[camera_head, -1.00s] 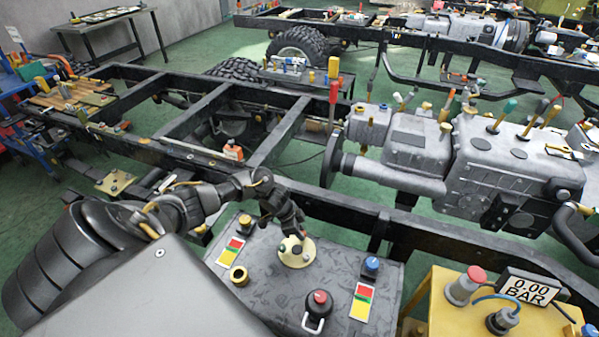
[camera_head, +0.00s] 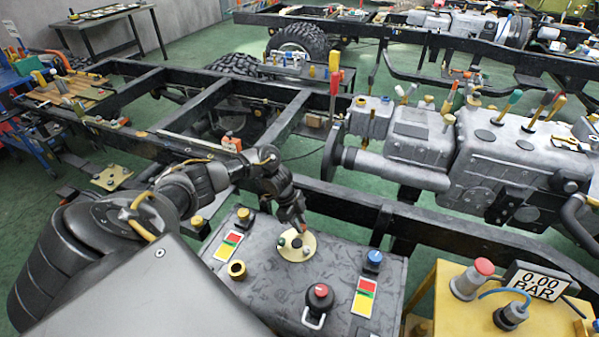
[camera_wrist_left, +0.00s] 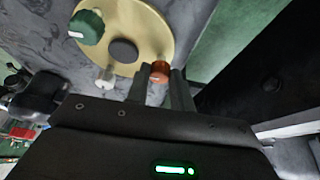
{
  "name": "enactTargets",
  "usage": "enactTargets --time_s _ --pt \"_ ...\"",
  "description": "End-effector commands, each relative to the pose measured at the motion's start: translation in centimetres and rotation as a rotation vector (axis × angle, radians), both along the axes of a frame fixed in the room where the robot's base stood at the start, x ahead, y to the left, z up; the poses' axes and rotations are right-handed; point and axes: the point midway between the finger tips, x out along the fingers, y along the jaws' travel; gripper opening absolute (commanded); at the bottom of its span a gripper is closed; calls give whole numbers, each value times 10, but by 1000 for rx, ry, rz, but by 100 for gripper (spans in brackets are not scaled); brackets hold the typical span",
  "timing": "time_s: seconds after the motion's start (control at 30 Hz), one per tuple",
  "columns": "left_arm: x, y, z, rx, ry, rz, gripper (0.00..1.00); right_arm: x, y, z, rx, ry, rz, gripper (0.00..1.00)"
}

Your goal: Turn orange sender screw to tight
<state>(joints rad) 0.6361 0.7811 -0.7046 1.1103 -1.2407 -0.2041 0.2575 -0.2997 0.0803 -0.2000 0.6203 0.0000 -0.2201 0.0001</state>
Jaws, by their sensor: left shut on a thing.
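The orange sender screw (camera_wrist_left: 159,71) sits at the edge of a round, pale gold sender plate (camera_wrist_left: 150,38) in the left wrist view. My left gripper (camera_wrist_left: 161,80) has one finger on each side of the screw and is shut on it. A green screw (camera_wrist_left: 87,27), a white one (camera_wrist_left: 105,77) and a dark round centre (camera_wrist_left: 123,50) also show on the plate. In the head view the plate (camera_head: 308,246) lies on top of a grey tank, with my left gripper (camera_head: 299,226) at its far edge. The orange screw is hard to make out there. My right gripper is not in view.
The grey tank (camera_head: 265,290) also carries a red-topped knob (camera_head: 320,295), a blue knob (camera_head: 374,258), a brass fitting (camera_head: 236,269) and coloured labels. A yellow stand (camera_head: 450,318) with a gauge reading 0.00 BAR (camera_head: 540,281) is at the right. A black chassis rail (camera_head: 440,232) runs behind.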

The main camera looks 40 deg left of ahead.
Motion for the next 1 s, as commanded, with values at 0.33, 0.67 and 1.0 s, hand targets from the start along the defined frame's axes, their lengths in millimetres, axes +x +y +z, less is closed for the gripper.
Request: enactTargets --time_s 0.33,0.67,1.0 --pt "0 1 0 2 -1 1 31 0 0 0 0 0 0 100" --pt "0 0 0 0 -1 0 45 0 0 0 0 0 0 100" --pt "-4 15 36 3 -5 0 45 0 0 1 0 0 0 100"
